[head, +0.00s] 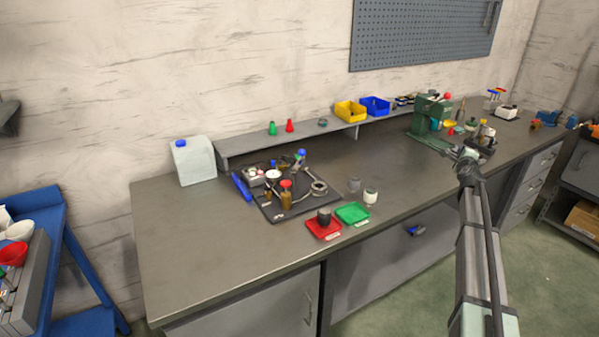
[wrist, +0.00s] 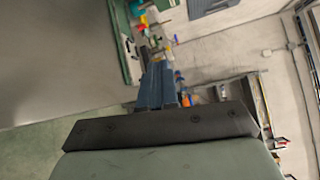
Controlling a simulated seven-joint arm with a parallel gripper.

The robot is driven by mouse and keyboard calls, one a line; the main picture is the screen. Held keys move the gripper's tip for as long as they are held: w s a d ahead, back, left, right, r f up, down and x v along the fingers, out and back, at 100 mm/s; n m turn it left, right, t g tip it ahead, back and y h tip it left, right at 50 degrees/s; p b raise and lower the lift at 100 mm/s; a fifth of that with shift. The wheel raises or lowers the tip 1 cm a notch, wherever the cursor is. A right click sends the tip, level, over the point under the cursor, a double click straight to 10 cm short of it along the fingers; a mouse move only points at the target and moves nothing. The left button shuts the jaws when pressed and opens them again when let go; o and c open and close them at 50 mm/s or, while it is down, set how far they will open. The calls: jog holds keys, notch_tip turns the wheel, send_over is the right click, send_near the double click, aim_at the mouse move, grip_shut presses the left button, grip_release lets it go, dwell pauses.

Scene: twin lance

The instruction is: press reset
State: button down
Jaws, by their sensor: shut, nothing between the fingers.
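No button marked reset can be read in either view. A black board (head: 272,211) on the bench carries a small pale box (head: 252,175), a round white-faced part (head: 273,176), a blue-knobbed part (head: 301,154), a red-topped amber part (head: 286,192) and a metal ring (head: 319,188). A green machine (head: 428,117) with a red knob stands farther right; part of it shows in the wrist view (wrist: 128,58). My gripper (wrist: 157,58) is shut and empty. In the head view its end is near the bench's front edge, right of the black board, and too small to make out clearly.
A red tray (head: 311,229) holding a dark cup and a green tray (head: 352,213) lie by the front edge. Two small jars stand beside them. A white jug (head: 194,161) and a raised shelf (head: 240,154) line the back. The bench's left end is clear.

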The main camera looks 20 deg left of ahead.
jog(key=w+a+r+n+g+y, duration=0.1)
jog(key=a+n+y, duration=0.25)
jog(key=a, duration=0.85)
jog(key=w+a+r+n+g+y, duration=0.15)
jog(key=a+n, duration=0.35)
jog(key=a, duration=0.7)
jog(key=n+g+h, duration=0.7)
jog(key=n+h, duration=0.2)
jog(key=n, duration=0.6)
send_over(250, 173)
jog(key=shift+s+r, duration=0.2)
jog(key=shift+r, duration=0.15)
jog(key=shift+f, duration=0.15)
jog(key=shift+f, duration=4.25)
jog(key=shift+f, duration=0.15)
jog(key=shift+f, duration=0.3)
